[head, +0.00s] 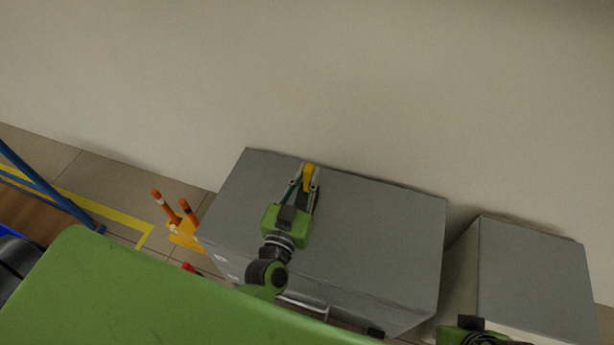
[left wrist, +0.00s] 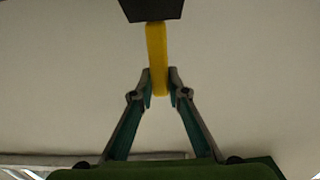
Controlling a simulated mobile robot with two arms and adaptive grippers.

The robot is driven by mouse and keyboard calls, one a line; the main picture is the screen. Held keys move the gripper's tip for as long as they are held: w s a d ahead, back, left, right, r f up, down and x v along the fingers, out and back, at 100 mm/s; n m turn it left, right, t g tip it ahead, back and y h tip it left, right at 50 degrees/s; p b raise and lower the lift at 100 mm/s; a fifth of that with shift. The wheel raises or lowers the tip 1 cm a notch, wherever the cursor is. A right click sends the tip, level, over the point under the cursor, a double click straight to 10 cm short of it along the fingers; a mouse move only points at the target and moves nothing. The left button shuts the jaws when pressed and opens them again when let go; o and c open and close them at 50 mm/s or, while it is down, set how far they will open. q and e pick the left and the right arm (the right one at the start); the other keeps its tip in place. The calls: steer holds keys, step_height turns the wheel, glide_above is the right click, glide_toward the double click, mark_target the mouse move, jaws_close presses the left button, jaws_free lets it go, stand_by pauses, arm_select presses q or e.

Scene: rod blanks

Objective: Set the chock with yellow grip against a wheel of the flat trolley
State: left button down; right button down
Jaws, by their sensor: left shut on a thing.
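My left gripper (head: 306,181) is shut on the yellow grip (head: 308,175) of the chock, held over the grey box top in the head view. In the left wrist view the fingertips (left wrist: 158,88) pinch the lower part of the yellow grip (left wrist: 156,50). The chock's dark body (left wrist: 152,9) shows at the grip's far end and is cut off by the top edge. At the far left of the head view is a brown deck (head: 38,213) with blue bars (head: 45,187), which looks like the flat trolley. I cannot make out its wheels clearly.
A large grey cabinet (head: 375,240) stands under my left arm, with a second grey cabinet (head: 535,265) to its right. A yellow-orange item with orange posts (head: 183,235) stands left of it. Yellow floor tape (head: 105,212) runs near the trolley. A plain wall is behind.

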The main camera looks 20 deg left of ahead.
arm_select(q)
steer(key=c, duration=2)
jaws_free()
steer(key=shift+o, duration=0.2)
